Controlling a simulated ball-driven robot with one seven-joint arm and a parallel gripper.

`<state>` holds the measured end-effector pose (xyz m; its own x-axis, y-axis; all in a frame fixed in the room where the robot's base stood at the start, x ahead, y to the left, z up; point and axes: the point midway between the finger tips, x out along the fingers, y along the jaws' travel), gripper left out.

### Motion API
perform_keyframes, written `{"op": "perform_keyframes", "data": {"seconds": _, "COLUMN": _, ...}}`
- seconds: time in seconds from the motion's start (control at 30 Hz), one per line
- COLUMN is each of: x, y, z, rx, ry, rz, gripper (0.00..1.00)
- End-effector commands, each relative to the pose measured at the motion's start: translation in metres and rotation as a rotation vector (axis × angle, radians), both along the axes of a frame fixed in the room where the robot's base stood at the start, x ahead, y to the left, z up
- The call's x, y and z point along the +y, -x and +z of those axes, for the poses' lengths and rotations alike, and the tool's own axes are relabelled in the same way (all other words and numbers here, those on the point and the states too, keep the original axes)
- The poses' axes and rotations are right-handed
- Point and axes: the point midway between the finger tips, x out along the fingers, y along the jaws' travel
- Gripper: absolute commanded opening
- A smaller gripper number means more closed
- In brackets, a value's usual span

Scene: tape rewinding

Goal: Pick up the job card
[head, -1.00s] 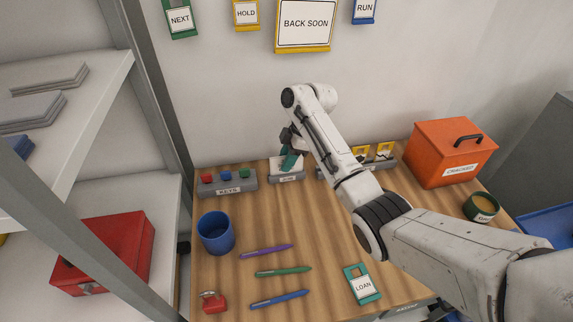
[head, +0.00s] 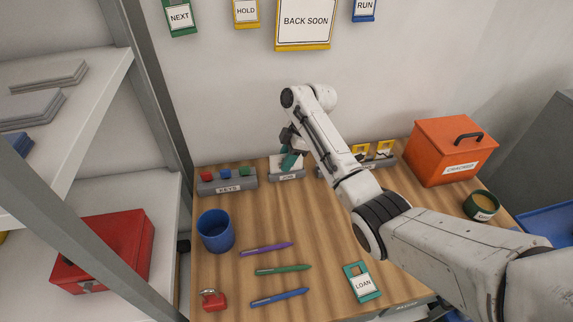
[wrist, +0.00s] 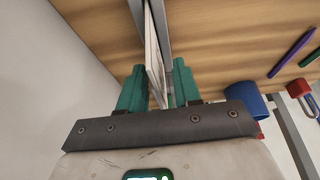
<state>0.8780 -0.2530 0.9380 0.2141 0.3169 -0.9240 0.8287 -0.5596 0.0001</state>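The job card (head: 277,163) is a pale card standing in the small grey holder labelled JOB (head: 287,177) at the back of the table. My gripper (head: 291,160) is at the holder, its teal fingers pointing down over the card and hiding part of it. In the wrist view the card (wrist: 154,60) shows edge-on between the two teal fingers of my gripper (wrist: 160,68). The fingers stand apart, one on each side of the card. A gap shows on the right finger's side; the card is closer to the left finger.
A grey KEYS rack (head: 228,183) stands left of the holder, another rack with yellow cards (head: 372,155) to the right. An orange box (head: 452,152) is at the back right. A blue cup (head: 215,232), several pens and a LOAN tag (head: 362,282) lie nearer. The wall is close behind.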

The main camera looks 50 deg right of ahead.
Motion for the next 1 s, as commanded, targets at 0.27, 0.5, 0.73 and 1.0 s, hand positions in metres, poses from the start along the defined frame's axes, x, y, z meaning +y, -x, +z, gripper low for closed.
{"op": "perform_keyframes", "data": {"seconds": 0.27, "x": 0.0001, "y": 0.0001, "z": 0.0000, "rx": 0.000, "ry": 0.000, "rz": 0.000, "gripper": 0.12}}
{"op": "perform_keyframes", "data": {"seconds": 0.5, "x": 0.0001, "y": 0.0001, "z": 0.0000, "rx": 0.000, "ry": 0.000, "rz": 0.000, "gripper": 0.00}}
{"op": "perform_keyframes", "data": {"seconds": 0.73, "x": 0.0000, "y": 0.0000, "z": 0.0001, "rx": 0.000, "ry": 0.000, "rz": 0.000, "gripper": 0.00}}
{"op": "perform_keyframes", "data": {"seconds": 1.0, "x": -0.0003, "y": -0.0001, "z": 0.0070, "rx": 0.000, "ry": 0.000, "rz": -0.001, "gripper": 0.00}}
